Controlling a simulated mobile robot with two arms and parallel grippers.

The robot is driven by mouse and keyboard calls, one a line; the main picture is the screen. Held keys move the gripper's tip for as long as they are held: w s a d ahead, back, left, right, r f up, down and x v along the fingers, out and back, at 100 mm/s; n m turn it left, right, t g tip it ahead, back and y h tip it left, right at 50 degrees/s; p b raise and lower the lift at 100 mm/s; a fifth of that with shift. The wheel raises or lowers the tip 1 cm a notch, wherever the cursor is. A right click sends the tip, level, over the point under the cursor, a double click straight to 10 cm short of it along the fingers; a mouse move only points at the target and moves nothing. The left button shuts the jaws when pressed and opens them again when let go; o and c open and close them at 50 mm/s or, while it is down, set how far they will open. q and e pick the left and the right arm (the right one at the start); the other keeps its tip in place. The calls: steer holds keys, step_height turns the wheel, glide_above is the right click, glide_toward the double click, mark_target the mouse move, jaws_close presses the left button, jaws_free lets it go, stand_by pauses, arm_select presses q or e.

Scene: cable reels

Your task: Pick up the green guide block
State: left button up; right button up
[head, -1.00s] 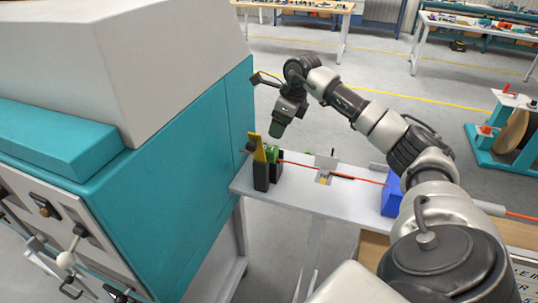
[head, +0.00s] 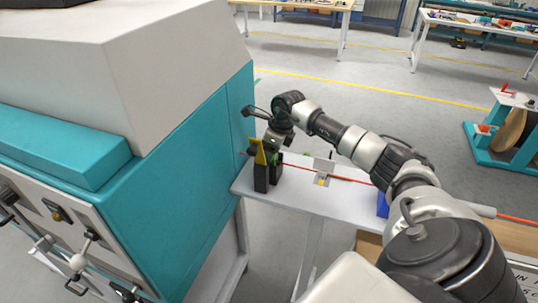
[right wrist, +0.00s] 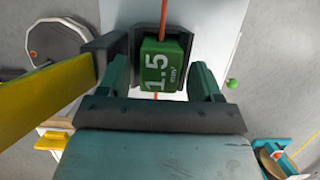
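The green guide block (right wrist: 163,66), marked "1.5", sits in a dark holder with an orange-red cable (right wrist: 163,18) running through it. My right gripper (right wrist: 160,78) is open, its two fingers on either side of the block in the right wrist view. I cannot tell whether either finger touches it. In the head view the right gripper (head: 274,148) is low over the black holders at the left end of the white table, and it mostly hides the block there. My left gripper is not in view.
A yellow upright piece (head: 261,153) on a black block stands close beside the gripper; it also shows in the right wrist view (right wrist: 40,108). The teal and white machine (head: 190,130) is just left. A blue block (head: 383,204) stands farther right on the white table (head: 300,200).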

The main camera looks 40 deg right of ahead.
steer(key=c, duration=0.8)
steer(key=shift+r, duration=0.1)
steer(key=shift+c, duration=0.2)
